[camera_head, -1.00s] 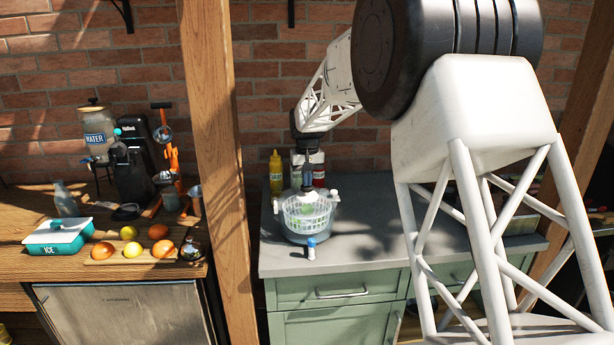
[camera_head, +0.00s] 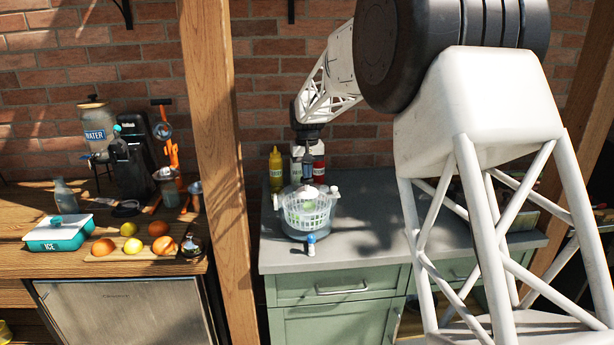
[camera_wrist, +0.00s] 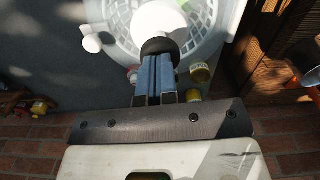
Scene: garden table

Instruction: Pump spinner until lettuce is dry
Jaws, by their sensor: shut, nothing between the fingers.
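The salad spinner (camera_head: 322,212), with a clear base and white basket, stands on the grey counter. Pale green lettuce (camera_head: 294,213) shows through its side; how wet it is cannot be told. My gripper (camera_head: 308,181) points down over the spinner's top, shut and empty. In the wrist view, the gripper's blue fingertips (camera_wrist: 157,58) are together at a dark ring beside the spinner's round white pump knob (camera_wrist: 158,18). Whether they touch the knob cannot be told. The spinner's rim also shows in the wrist view (camera_wrist: 118,22).
A yellow bottle (camera_head: 276,170) and a red bottle (camera_head: 319,172) stand close behind the spinner. A small blue-topped shaker (camera_head: 311,246) stands in front. A wooden post (camera_head: 219,160) rises to the left. The grey counter (camera_head: 385,225) is mostly clear to the right.

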